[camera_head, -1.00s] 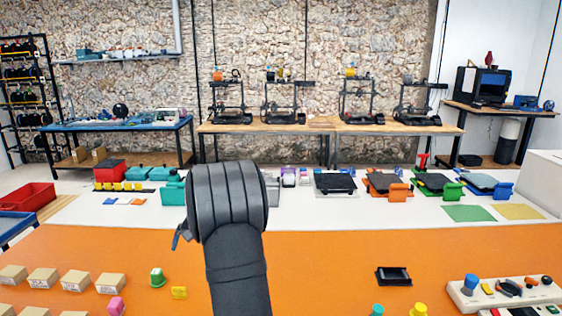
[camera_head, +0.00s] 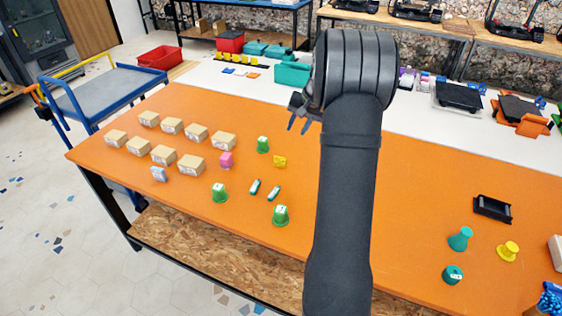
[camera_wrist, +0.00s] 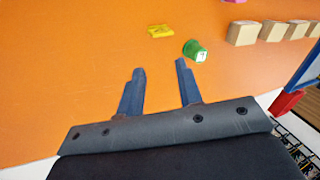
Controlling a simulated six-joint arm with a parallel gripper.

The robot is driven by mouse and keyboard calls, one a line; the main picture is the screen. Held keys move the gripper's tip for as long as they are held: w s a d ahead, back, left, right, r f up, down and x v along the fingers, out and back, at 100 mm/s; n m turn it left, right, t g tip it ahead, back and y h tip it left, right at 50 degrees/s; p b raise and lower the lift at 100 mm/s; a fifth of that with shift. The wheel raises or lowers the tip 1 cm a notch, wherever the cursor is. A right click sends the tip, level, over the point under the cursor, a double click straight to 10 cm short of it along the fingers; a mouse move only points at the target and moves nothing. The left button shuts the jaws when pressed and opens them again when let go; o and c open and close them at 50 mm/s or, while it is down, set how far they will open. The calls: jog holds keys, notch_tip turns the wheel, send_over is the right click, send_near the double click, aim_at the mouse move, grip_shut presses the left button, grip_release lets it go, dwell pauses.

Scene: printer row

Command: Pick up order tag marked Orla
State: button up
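No name "Orla" can be read in either view, so I cannot tell which piece is that tag. A yellow tag-like piece (camera_head: 280,161) lies on the orange table and shows in the wrist view (camera_wrist: 161,31) with blurred dark marks. A blue tag-like piece (camera_head: 158,174) with pale marking is near the table's front left edge. A pink piece (camera_head: 226,160) sits beside the boxes. My gripper (camera_head: 298,113) is above the table's far side; in the wrist view its fingers (camera_wrist: 160,68) are apart with nothing between them, short of the yellow piece and a green cup-like piece (camera_wrist: 195,50).
Several cardboard boxes (camera_head: 166,155) stand in two rows at left. Green cup-like pieces (camera_head: 219,193) and two small green-and-white sticks (camera_head: 273,193) are near the front. A black tray (camera_head: 492,207) and teal and yellow pieces (camera_head: 507,251) are at right. A blue cart (camera_head: 104,92) stands left.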

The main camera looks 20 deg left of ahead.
jog(key=a+n+h, duration=0.3)
jog(key=a+n, duration=0.2)
jog(key=n, duration=0.6)
jog(key=n+h, duration=0.1)
jog(key=n, duration=0.3)
send_over(280, 158)
jog(key=f, duration=1)
jog(key=shift+s+a+f, duration=0.1)
jog(key=shift+s+f, duration=0.1)
jog(key=shift+f, duration=0.15)
jog(key=shift+w+f, duration=0.2)
jog(key=shift+f, duration=1.25)
jog(key=shift+w+f, duration=0.2)
jog(key=shift+f, duration=1.2)
grip_shut()
